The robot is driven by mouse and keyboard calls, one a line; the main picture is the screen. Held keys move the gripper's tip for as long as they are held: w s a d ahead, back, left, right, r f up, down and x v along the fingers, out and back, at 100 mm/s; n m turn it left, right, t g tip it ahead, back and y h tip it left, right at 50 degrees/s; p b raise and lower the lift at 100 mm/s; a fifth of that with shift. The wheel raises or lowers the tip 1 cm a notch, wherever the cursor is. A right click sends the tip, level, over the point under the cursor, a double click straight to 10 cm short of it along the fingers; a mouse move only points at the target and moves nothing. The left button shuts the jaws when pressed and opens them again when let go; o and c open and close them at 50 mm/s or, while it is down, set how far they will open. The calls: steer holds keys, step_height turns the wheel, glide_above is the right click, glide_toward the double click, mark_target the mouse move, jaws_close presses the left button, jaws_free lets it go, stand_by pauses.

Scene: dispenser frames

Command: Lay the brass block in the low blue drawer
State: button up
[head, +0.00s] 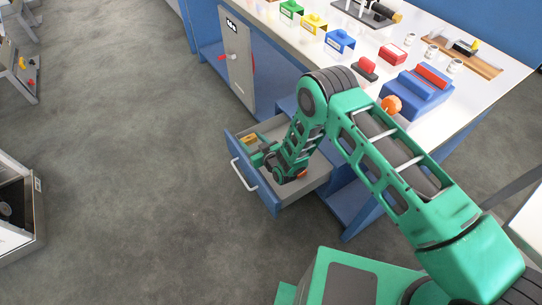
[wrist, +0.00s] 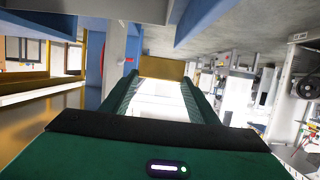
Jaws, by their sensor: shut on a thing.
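The low blue drawer (head: 262,190) is pulled out below the bench, with a silver bar handle on its front and a grey inside. My gripper (head: 256,148) reaches into or just over the drawer, at its left side. It is shut on the brass block (head: 249,138), a small yellow-gold piece. In the wrist view the block (wrist: 162,68) spans the ends of my two dark green fingers. I cannot tell whether the block touches the drawer floor. My arm hides part of the drawer's right and back.
Above the drawer is the white bench top (head: 300,45) with green, yellow and blue labelled bins, a red box (head: 392,54) and a blue holder (head: 415,92). A grey door panel (head: 237,65) stands left of the drawer.

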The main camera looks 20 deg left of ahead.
steer(key=s+d+f, duration=0.1)
steer(key=d+f, duration=0.5)
steer(key=f, duration=0.2)
steer(key=shift+d, duration=0.15)
steer(key=shift+f, duration=0.3)
steer(key=shift+f, duration=0.25)
steer(key=o, duration=1.3)
steer(key=shift+r, duration=0.1)
